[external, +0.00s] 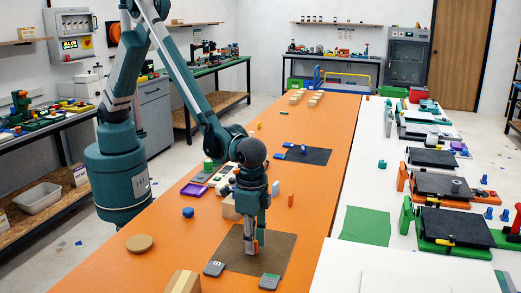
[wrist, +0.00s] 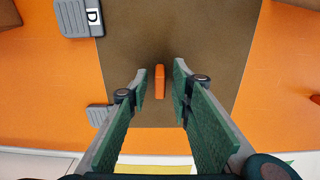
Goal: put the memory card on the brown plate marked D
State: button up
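The brown plate (external: 280,250) is a flat brown rectangle on the orange table; its bare surface also fills the middle of the wrist view (wrist: 215,40). A grey block with a white label reading D (wrist: 80,17) sits at its edge, and appears to be the grey block (external: 214,268) in the external view. A small orange piece (wrist: 160,81), which looks like the memory card, is over the brown plate. My gripper (wrist: 161,75) is open around it, pointing down, with a gap on both sides. I cannot tell whether the piece touches the plate.
A round tan disc (external: 139,243), a blue piece (external: 188,212) and wooden blocks (external: 184,283) stand around on the table. A green sheet (external: 365,226) lies on the white table to the right.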

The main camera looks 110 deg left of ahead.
jog(key=shift+r, duration=0.1)
notch_tip(320, 180, up, 12)
jog(key=p, duration=0.1)
dwell(0.6)
jog(key=shift+a+r, duration=0.1)
jog(key=shift+r, duration=0.05)
dwell(0.4)
jog(key=s+a+r+t, duration=0.3)
jog(key=s+a+r, duration=1.3)
jog(key=a+r, duration=0.4)
jog(key=s+a+t, duration=0.2)
jog(key=s+a, duration=0.5)
jog(key=s, duration=0.4)
jog(key=s+a+t, duration=0.2)
jog(key=s+a, duration=0.4)
jog(key=s, duration=0.6)
jog(key=shift+a+f, duration=0.15)
jog(key=shift+a, duration=0.25)
